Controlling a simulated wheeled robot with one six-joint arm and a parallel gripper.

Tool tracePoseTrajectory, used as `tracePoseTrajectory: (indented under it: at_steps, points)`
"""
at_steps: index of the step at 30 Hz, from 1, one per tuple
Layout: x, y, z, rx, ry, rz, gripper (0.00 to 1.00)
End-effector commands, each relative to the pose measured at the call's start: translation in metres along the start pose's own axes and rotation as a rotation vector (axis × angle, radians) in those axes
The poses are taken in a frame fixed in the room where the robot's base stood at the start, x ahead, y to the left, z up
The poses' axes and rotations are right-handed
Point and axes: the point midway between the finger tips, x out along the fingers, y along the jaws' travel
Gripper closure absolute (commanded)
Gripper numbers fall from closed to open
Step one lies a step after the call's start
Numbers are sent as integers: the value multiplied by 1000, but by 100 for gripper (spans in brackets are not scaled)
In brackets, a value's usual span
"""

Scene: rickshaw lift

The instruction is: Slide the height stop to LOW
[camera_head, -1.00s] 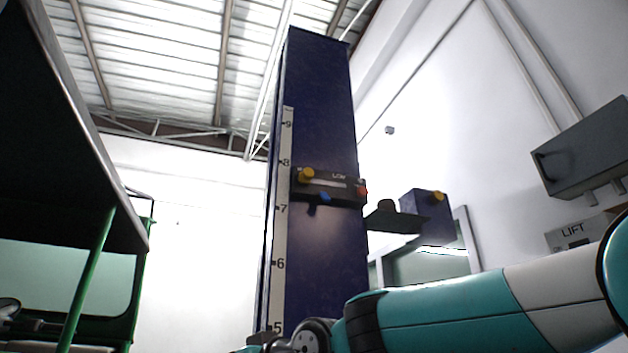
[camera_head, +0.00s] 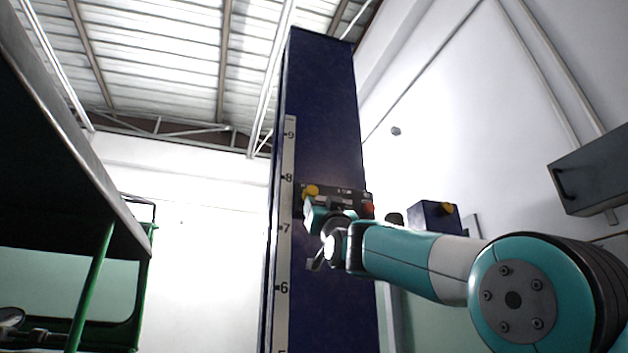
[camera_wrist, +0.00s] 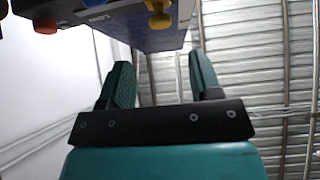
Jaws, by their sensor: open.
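The dark height-stop panel (camera_head: 350,192) is mounted across the blue lift column, near the 8 mark of its scale. A yellow knob (camera_head: 311,191) is at its left end and a red knob (camera_head: 368,208) at its right end. My gripper (camera_head: 318,208) is just below the panel and covers its lower part. In the wrist view the panel appears upside down, with the LOW label (camera_wrist: 97,17), a blue part (camera_wrist: 92,3) and the yellow knob (camera_wrist: 158,14). My gripper (camera_wrist: 162,72) is open there and empty. The yellow knob lines up with the finger gap; contact cannot be told.
The blue lift column (camera_head: 322,100) rises upright with a white number scale (camera_head: 283,230). A green vehicle frame (camera_head: 95,280) with a dark roof stands at the left. A grey box (camera_head: 595,170) is on the right wall. Free air lies left of the column.

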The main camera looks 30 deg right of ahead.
Motion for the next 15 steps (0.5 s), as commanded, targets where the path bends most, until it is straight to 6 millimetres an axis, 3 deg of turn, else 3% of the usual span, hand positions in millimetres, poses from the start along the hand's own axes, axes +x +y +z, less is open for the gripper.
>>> tracePoseTrajectory:
  at_steps: [1,6,15]
  points:
    - [17,0,-5,0,-1,0,42]
    - [49,0,-5,0,-2,0,42]
    - [86,0,-2,0,-2,0,42]
